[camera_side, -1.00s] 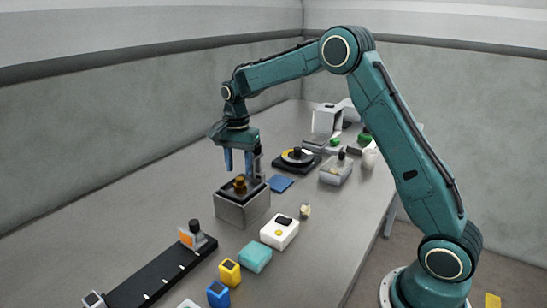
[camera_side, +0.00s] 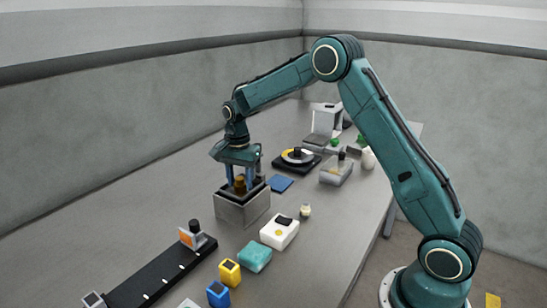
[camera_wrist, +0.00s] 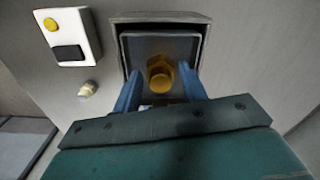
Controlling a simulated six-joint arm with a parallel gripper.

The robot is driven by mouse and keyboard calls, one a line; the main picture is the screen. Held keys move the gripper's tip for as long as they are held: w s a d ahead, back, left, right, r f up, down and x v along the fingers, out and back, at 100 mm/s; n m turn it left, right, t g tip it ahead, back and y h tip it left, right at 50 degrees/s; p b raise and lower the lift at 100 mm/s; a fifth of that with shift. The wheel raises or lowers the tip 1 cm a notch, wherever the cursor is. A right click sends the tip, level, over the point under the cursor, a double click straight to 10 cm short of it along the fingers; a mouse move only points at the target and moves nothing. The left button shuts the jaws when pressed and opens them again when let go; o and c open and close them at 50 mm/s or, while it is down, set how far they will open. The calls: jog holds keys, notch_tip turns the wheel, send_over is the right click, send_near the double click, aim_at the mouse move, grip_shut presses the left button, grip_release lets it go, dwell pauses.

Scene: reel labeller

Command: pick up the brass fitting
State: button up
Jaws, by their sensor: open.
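The brass fitting (camera_side: 240,183) stands in a grey open-topped box (camera_side: 243,211) on the table. In the wrist view the brass fitting (camera_wrist: 160,75) shows its hexagonal part inside the box (camera_wrist: 118,32). My gripper (camera_side: 240,180) points down over the box, with its blue fingertips at about the height of the fitting's upper part. In the wrist view my gripper (camera_wrist: 160,85) is open, one blue finger on each side of the fitting. I cannot tell whether either finger touches it. The fitting's lower part is hidden by the box.
A white box with a yellow button (camera_side: 279,232) and a small pale bottle (camera_side: 305,211) stand right of the grey box. A teal block (camera_side: 254,258), a yellow block (camera_side: 229,271) and a black rail (camera_side: 155,278) are nearer. A blue pad (camera_side: 280,184) lies behind.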

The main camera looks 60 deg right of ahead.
aim_at(240, 178)
jog(key=c, duration=0.8)
jog(key=shift+r, duration=0.15)
notch_tip(240, 178, up, 20)
jog(key=shift+c, duration=0.2)
dwell(0.6)
